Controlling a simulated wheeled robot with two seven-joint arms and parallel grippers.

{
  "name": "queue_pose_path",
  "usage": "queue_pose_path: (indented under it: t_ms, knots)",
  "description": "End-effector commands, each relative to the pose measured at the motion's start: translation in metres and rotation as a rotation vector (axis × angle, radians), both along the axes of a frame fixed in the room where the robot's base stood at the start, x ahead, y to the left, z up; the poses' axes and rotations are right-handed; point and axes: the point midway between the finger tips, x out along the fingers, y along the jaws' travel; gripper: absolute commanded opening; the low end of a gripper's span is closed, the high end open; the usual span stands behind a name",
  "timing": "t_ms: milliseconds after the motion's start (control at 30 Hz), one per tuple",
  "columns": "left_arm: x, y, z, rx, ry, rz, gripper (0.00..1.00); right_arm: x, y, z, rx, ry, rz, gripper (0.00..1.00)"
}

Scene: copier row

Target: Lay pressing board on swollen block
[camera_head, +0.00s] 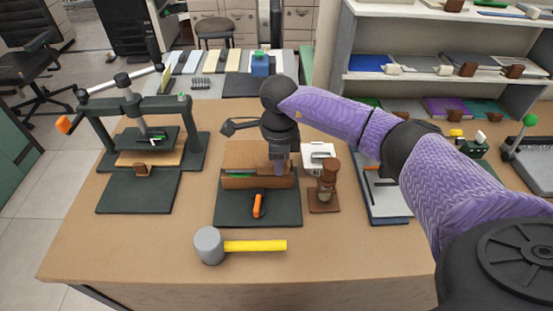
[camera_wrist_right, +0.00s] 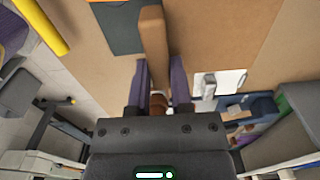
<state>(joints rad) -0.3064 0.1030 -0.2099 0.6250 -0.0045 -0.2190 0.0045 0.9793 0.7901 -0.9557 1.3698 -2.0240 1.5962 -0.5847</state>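My right gripper (camera_head: 279,167) reaches down over the dark green plate (camera_head: 230,212) at mid-table. In the wrist view its two purple fingers (camera_wrist_right: 160,75) sit flush on either side of the end of a long brown wooden board (camera_wrist_right: 153,35), and they look shut on it. In the head view this board (camera_head: 256,183) stands on edge, with a green strip (camera_head: 236,175) behind its top edge. The swollen block is mostly hidden behind the board, and I cannot make it out clearly. My left gripper is not in view.
A grey-headed mallet (camera_head: 209,245) with a yellow handle lies in front. A dark green screw press (camera_head: 125,105) stands at left. A brown upright tool (camera_head: 328,183) and a white device (camera_head: 319,155) stand close to the right. The front left tabletop is clear.

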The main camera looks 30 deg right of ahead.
Motion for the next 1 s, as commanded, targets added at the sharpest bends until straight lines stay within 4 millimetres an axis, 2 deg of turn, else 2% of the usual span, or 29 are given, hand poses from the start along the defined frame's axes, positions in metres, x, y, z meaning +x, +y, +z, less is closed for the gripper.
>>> queue_pose_path:
  t_ms: [367, 1000]
  knots:
    - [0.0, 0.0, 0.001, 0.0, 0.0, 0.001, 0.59, 0.0, 0.0, 0.002, 0.0, 0.0, 0.0, 0.4]
    - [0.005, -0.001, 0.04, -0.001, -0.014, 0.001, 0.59, 0.0, 0.0, 0.052, 0.0, -0.001, 0.0, 0.4]
